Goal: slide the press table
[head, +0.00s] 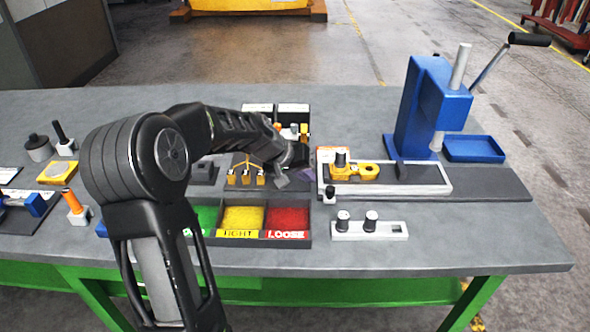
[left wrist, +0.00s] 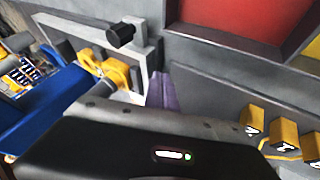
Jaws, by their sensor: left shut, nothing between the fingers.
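The press table (head: 436,188) is a light-framed plate on a long dark base (head: 495,185), in front of the blue press (head: 411,115). A yellow casting (head: 366,172) with a dark knob lies on its left part. The left wrist view shows the casting (left wrist: 117,73), the pale table frame (left wrist: 143,62) and the blue press (left wrist: 45,115). My left gripper (head: 308,176) is shut and empty, beside the left end of the table. Its purplish fingertips (left wrist: 160,90) show in the wrist view; I cannot tell whether they touch the table. My right gripper is not in view.
Green, yellow and red bins (head: 308,235) stand in front of my left gripper. A pale block with two dark-topped pegs (head: 395,236) lies in front of the table. Several yellow tags (left wrist: 282,133) are close to the wrist. A blue tray (head: 474,148) stands right of the press.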

